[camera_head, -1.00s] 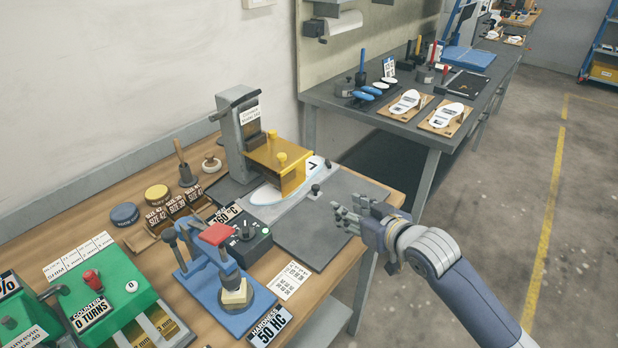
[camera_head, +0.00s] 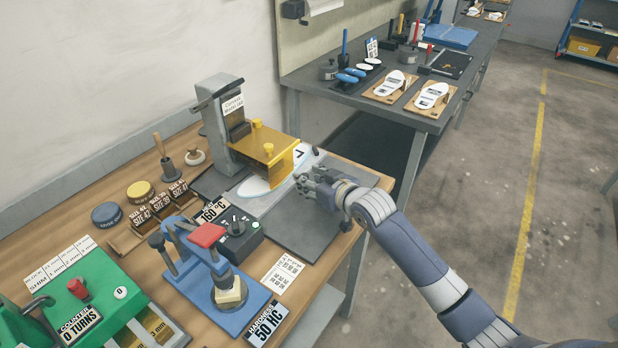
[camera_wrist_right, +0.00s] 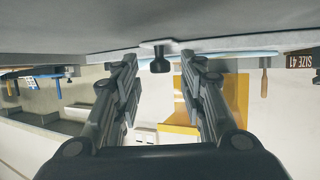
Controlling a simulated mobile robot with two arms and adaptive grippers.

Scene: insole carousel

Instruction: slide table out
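The press (camera_head: 225,125) stands on the wooden bench with a yellow heated head (camera_head: 262,148). The light grey slide table (camera_head: 266,203) lies below it, with a white, blue-edged insole (camera_head: 254,187) partly under the head. My right gripper (camera_head: 303,180) is low over the slide table's front end and covers its knob in the head view. In the right wrist view my gripper (camera_wrist_right: 163,68) is open, and the black knob (camera_wrist_right: 160,62) shows between the fingertips, not clasped. My left gripper is not in view.
A dark plate (camera_head: 305,225) lies in front of the press. A control box (camera_head: 236,236) and a blue hardness tester (camera_head: 215,280) stand to the left. A second bench (camera_head: 400,105) with insoles on boards is behind. The floor at right is clear.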

